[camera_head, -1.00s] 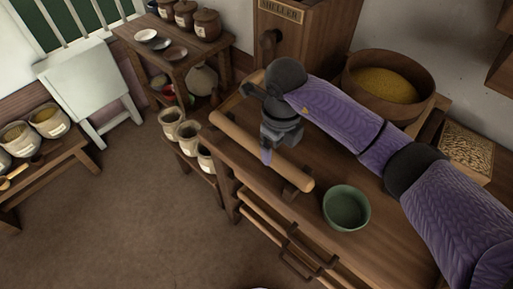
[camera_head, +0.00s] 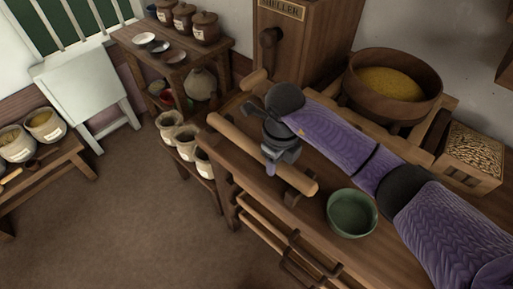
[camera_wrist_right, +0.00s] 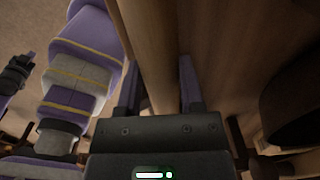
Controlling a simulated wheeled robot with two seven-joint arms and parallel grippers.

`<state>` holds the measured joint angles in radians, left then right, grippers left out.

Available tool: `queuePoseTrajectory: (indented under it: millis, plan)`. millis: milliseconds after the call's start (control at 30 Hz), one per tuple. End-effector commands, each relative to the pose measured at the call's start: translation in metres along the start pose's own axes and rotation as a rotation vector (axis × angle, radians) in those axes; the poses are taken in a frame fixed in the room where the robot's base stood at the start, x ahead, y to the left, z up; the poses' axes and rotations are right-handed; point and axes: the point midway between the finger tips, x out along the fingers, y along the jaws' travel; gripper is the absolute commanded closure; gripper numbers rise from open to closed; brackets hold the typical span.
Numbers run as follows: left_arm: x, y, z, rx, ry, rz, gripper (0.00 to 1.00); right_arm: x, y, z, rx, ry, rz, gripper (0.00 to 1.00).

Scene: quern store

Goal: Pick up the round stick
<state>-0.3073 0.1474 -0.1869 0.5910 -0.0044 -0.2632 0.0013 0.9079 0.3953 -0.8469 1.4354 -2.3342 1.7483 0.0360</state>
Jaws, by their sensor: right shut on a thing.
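In the right wrist view the stick (camera_wrist_right: 150,45) runs between the two fingers (camera_wrist_right: 160,85). Whether the stick rests on its supports or is slightly raised, I cannot tell. A dark shape at the left edge of the right wrist view appears to be my left gripper (camera_wrist_right: 15,75); its jaws are unclear.
A green bowl (camera_head: 352,213) stands on the bench right of the stick. Behind my right arm are a large wooden tub of yellow grain (camera_head: 390,85), a crate of nuts (camera_head: 472,155) and the sheller box (camera_head: 290,45). Sacks (camera_head: 185,140) stand left of the bench. The floor (camera_head: 120,220) is clear.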

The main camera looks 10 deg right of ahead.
Motion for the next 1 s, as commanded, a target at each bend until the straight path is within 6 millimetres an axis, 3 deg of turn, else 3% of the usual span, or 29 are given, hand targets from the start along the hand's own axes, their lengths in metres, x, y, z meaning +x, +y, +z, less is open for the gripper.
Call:
queuePoseTrajectory:
  millis: [267,600,700,1000]
  plan:
    - [-0.001,0.002,0.005,0.001,-0.007,0.003,1.0,-0.003,0.0,0.0,0.0,-0.001,-0.001,1.0]
    - [-0.036,0.001,0.002,0.003,0.026,0.003,1.0,-0.085,-0.001,0.0,0.0,-0.005,-0.004,1.0]
    - [-0.039,0.001,0.0,0.005,0.038,0.003,1.0,-0.098,-0.001,0.0,0.0,-0.002,-0.002,1.0]
    - [-0.038,0.0,-0.002,0.007,0.042,0.002,1.0,-0.1,0.0,0.0,0.0,0.0,0.0,1.0]
